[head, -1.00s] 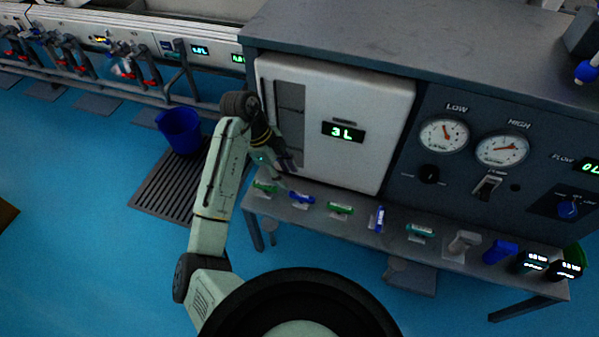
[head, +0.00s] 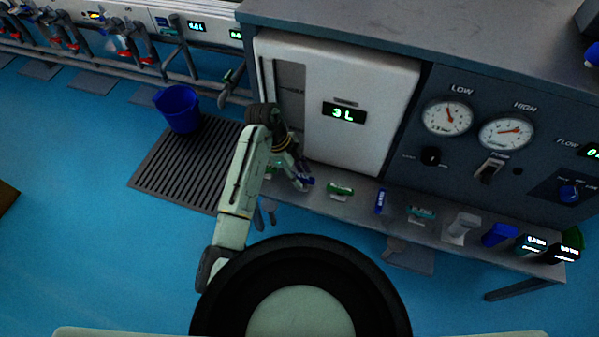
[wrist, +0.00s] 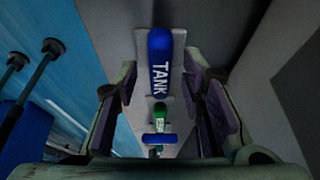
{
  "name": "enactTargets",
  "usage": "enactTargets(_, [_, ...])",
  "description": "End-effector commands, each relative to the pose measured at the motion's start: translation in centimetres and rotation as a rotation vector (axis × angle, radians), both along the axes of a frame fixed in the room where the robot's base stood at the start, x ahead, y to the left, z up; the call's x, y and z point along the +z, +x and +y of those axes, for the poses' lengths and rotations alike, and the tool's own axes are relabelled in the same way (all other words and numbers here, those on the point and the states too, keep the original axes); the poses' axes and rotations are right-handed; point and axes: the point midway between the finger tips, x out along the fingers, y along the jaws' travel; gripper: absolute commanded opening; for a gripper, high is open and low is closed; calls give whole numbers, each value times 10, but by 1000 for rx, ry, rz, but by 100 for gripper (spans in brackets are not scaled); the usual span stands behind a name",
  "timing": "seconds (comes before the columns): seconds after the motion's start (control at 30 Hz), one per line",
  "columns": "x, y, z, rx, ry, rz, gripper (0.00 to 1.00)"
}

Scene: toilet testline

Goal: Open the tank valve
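The tank valve is a blue handle marked TANK (wrist: 160,65) on a pale plate, seen in the wrist view between my fingers. In the head view, a blue handle (head: 305,181) on the ledge is partly covered by my gripper (head: 293,176) and looks like the same one. My gripper also shows in the wrist view (wrist: 163,88), with its two fingers spread on either side of the handle. It is open and empty. I cannot tell whether a finger touches the handle.
A green handle (head: 340,189) and a crosswise blue handle (head: 380,200) sit along the ledge to the right. The white tank panel (head: 360,90) reads 3 L and rises behind. A blue bucket (head: 178,108) stands at the floor grate (head: 165,180). Open floor lies left.

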Motion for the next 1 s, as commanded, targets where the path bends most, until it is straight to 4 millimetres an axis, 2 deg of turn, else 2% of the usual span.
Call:
enactTargets(0.27, [-1,0,0,0,0,0,36])
enactTargets(0.8, [-1,0,0,1,0,0,0])
enactTargets(1.0, [-1,0,0,1,0,1,0])
